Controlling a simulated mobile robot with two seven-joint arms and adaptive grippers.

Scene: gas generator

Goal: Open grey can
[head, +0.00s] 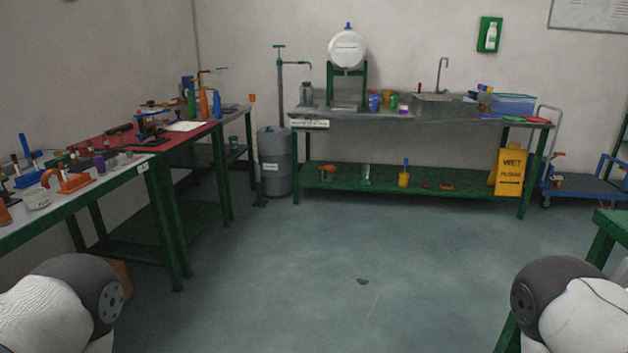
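Two grey containers show in the head view. A large grey drum (274,165) with a pump on top stands on the floor left of the back bench. A small grey can (306,95) stands upright on the left end of that bench, and its top is too small to make out. I cannot tell which of them is the grey can of the task. Only upper parts of my two arms show, at the bottom left and bottom right corners. Both grippers are out of view.
The back bench (425,113) holds a sink, a white tank (347,48) and cups. Tables (160,158) with tools line the left wall. A yellow wet floor sign (509,172) stands at right near a blue cart (585,190). The middle floor is mostly clear.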

